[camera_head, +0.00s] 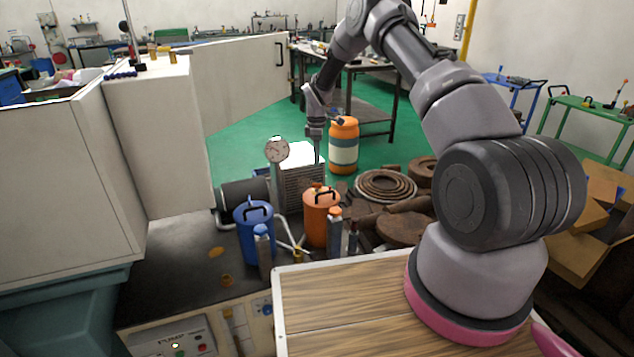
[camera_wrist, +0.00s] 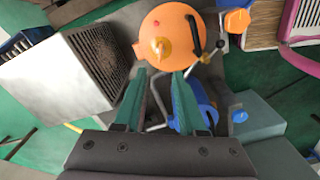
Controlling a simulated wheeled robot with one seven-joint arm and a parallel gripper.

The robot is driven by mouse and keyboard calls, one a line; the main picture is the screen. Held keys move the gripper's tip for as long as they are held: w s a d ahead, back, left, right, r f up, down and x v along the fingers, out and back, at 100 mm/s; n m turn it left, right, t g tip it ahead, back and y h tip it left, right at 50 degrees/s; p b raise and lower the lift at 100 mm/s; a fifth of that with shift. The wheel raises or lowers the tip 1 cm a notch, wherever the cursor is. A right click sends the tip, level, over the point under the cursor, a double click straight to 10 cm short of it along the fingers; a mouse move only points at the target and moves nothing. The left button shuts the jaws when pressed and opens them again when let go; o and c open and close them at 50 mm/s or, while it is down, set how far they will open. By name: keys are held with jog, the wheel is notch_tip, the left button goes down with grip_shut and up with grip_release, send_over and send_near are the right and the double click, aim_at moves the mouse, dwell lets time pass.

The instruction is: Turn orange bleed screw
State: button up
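An orange canister (camera_head: 321,222) with a black handle stands on the dark bench; its round top (camera_wrist: 172,22) fills the upper middle of the wrist view. A small orange-yellow pointed knob (camera_wrist: 161,47) rises from that top and looks like the bleed screw. The black handle (camera_wrist: 198,35) is to its right. My gripper (camera_wrist: 160,76) is open and empty, its green fingers apart, with tips at the canister's lower edge in the picture, just below the knob. In the head view my gripper (camera_head: 317,160) points down above and behind the canister. Height above the lid is unclear.
A blue canister (camera_head: 255,232) stands left of the orange one; part of it (camera_wrist: 190,108) shows between and beside my fingers. A blue-capped cylinder (camera_head: 262,250) and another cylinder (camera_head: 334,235) stand close in front. A finned white box (camera_wrist: 68,78) and a gauge (camera_head: 277,150) are behind.

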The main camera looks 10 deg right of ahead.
aim_at(317, 187)
notch_tip(317, 187, down, 10)
jog(key=shift+f, duration=0.15)
jog(key=shift+c, duration=0.3)
grip_shut()
